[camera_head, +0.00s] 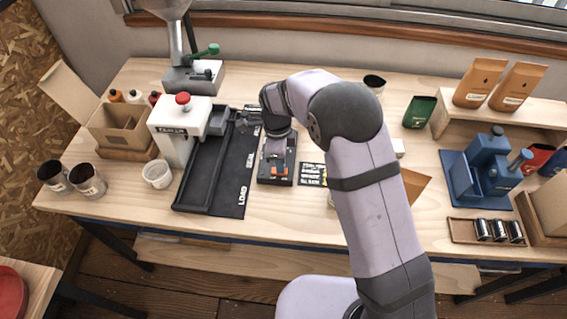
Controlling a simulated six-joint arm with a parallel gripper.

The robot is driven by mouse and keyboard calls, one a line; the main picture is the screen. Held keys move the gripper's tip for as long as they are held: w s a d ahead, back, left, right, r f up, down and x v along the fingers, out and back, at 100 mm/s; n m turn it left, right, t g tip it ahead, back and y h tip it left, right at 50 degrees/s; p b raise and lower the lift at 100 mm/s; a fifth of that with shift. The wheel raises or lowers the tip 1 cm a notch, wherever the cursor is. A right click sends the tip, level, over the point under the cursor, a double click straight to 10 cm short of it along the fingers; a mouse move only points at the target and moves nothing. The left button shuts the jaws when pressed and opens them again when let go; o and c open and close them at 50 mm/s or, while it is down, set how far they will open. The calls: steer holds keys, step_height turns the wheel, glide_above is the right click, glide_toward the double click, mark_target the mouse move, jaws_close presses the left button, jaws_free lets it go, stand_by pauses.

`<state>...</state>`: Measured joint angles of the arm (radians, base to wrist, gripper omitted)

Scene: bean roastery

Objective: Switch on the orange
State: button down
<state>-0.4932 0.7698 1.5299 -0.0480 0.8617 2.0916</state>
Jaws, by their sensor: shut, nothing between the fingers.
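A small orange switch (279,171) sits on the front part of a dark control box (290,154) near the middle of the table. The picture is too small to tell which way the switch is set. My arm reaches over the table from the front right, and its wrist hides the back of the box.
A white sealing machine (180,126) with a red knob and a black LOAD mat (236,175) lie left of the box. A grinder (192,76) stands behind. A small sign (311,174) lies right of the box. A blue press (482,170) stands far right.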

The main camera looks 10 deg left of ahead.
mark_target(275, 170)
steer(key=shift+s+a+f, duration=0.2)
steer(key=shift+a, duration=0.1)
steer(key=shift+w+r+p, duration=0.1)
steer(key=shift+r+p, duration=0.35)
steer(key=shift+p, duration=0.05)
step_height(275, 170, up, 14)
steer(key=b, duration=0.1)
steer(key=shift+f, duration=0.2)
steer(key=shift+w+f, duration=0.1)
steer(key=a+h+b, duration=0.1)
steer(key=b, duration=0.3)
stand_by(0.5)
